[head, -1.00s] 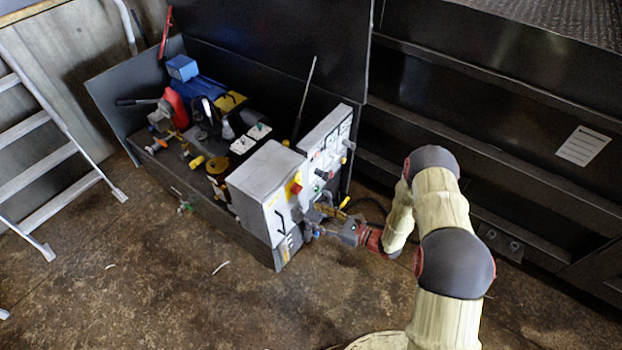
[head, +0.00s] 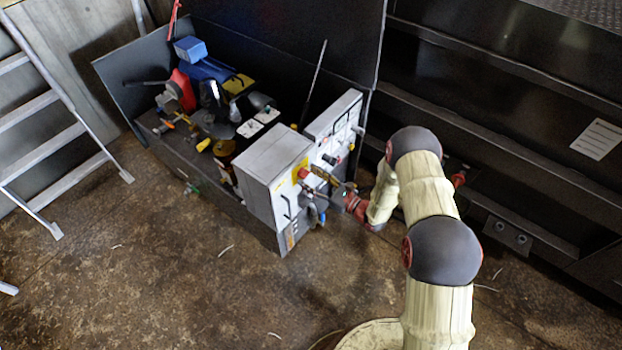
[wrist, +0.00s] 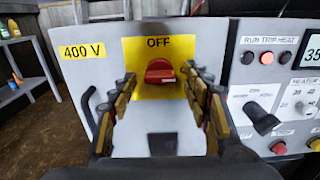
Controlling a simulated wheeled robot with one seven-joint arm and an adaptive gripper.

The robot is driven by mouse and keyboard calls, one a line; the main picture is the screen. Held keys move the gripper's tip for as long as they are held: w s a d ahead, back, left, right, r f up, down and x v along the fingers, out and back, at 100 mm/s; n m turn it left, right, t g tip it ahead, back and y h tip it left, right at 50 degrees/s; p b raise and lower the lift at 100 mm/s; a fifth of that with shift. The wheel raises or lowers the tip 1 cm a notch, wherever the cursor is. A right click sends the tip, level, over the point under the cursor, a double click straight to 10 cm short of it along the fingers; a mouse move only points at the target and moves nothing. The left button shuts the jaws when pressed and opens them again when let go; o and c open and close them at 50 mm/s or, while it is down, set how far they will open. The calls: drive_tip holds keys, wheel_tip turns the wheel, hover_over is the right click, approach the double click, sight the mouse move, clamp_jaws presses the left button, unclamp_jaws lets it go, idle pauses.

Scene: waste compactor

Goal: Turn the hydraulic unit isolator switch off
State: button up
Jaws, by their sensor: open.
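The isolator switch is a red rotary knob (wrist: 160,72) on a yellow plate (wrist: 180,48) marked OFF at its top, on the front of a grey cabinet marked 400 V. In the wrist view the knob's grip bar looks roughly horizontal. My gripper (wrist: 157,85) is open, with one finger on each side of the knob; I cannot tell whether they touch it. In the head view the red knob (head: 303,173) shows on the grey cabinet (head: 265,165), with my gripper (head: 318,183) close in front of it.
A control panel (wrist: 268,75) with lamps, a black selector and buttons adjoins the cabinet on the right. A black handle (wrist: 88,105) is on the cabinet's left. A ladder (head: 60,130) stands at the left.

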drive_tip(key=c, duration=1.1)
